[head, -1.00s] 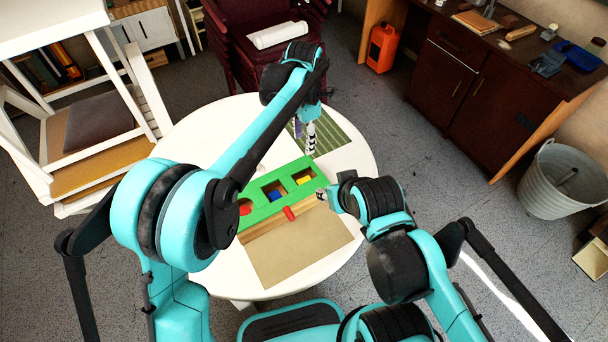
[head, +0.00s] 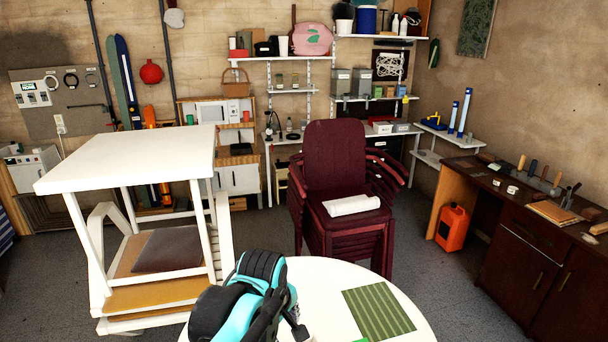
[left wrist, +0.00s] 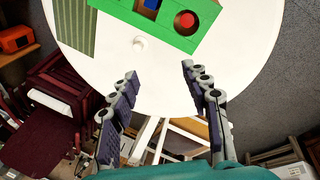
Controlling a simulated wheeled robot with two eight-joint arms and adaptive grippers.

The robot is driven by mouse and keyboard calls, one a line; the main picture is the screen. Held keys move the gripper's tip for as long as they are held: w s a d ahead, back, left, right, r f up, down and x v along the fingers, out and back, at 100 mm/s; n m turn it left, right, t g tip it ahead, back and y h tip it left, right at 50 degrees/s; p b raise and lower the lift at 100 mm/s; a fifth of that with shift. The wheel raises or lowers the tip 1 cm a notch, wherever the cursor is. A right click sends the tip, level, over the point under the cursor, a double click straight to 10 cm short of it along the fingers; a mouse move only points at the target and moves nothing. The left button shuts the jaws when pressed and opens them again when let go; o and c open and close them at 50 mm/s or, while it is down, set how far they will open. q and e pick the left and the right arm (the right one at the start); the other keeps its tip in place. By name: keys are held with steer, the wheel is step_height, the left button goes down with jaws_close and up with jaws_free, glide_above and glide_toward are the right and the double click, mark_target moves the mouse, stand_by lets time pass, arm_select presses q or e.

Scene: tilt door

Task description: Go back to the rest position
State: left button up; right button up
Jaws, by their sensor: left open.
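In the left wrist view my left gripper (left wrist: 159,74) is open and empty, its two fingers well apart. The white round table (left wrist: 235,85) lies beyond the fingertips. On the table is a green box (left wrist: 172,28) with openings; a blue block (left wrist: 151,4) and a red round piece (left wrist: 186,20) show in them. In the head view the teal and black left arm (head: 245,300) stands at the bottom, over the table (head: 325,285); its gripper is not visible there. My right gripper is in neither current view.
A green striped mat (head: 379,311) lies on the table. Stacked maroon chairs (head: 335,160) with a white roll (head: 351,205) stand behind it. A white table on other furniture (head: 130,160) stands left. A dark cabinet (head: 520,265) and orange canister (head: 452,228) are at right.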

arm_select(q)
steer(key=s+a+f+m+t+y, duration=0.1)
steer(key=s+a+f+m+t, duration=0.2)
steer(key=s+a+m, duration=0.7)
steer(key=shift+s+a+f+t, duration=0.4)
steer(key=shift+s+a+f, duration=0.85)
steer(key=shift+a, duration=0.45)
